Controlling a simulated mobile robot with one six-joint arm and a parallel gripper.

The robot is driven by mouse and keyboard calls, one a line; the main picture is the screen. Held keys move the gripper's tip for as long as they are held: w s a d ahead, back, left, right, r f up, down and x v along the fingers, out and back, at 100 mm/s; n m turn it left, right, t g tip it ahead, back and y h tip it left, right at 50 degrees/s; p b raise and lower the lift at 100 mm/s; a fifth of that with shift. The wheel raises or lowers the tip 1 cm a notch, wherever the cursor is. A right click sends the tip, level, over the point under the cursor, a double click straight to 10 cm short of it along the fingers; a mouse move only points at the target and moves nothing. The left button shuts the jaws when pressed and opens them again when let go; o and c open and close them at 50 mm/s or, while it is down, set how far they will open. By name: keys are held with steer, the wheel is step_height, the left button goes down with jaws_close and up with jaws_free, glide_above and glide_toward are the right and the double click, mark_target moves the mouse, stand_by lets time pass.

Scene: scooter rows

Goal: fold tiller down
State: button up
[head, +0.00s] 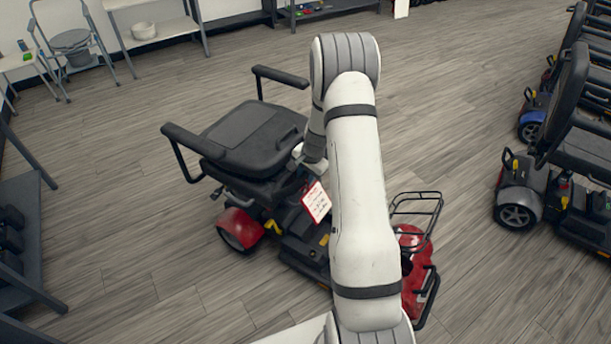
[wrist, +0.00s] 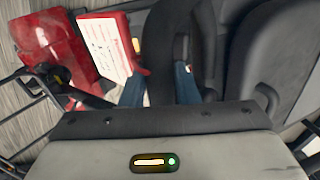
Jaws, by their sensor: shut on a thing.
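The red and black scooter stands in the middle of the head view, with its black seat (head: 250,138) to the left and its red front body (head: 411,270) to the right. My arm covers much of its middle. In the wrist view, my gripper (wrist: 160,88) is shut on the dark tiller (wrist: 159,55), a blue-grey finger on each side. The red front body (wrist: 52,42) shows at the left there, and the seat (wrist: 272,60) at the right. A white tag with a red edge (head: 316,202) hangs near the tiller; it also shows in the wrist view (wrist: 106,45).
A wire basket (head: 417,212) sits over the scooter's front. More scooters (head: 556,190) stand in a row at the right. A dark shelf (head: 28,225) is at the left, and a commode chair (head: 72,42) at the back left. Wood floor around the scooter is clear.

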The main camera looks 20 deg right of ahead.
jaws_close()
steer(key=shift+s, duration=0.1)
steer(key=shift+s+d+r, duration=0.65)
steer(key=shift+s+r, duration=0.25)
steer(key=shift+r, duration=0.05)
steer(key=o, duration=1)
jaws_free()
steer(key=shift+c, duration=0.2)
steer(key=a+v, duration=0.1)
steer(key=v, duration=0.6)
steer(key=shift+d+r, duration=0.45)
steer(key=shift+d, duration=0.05)
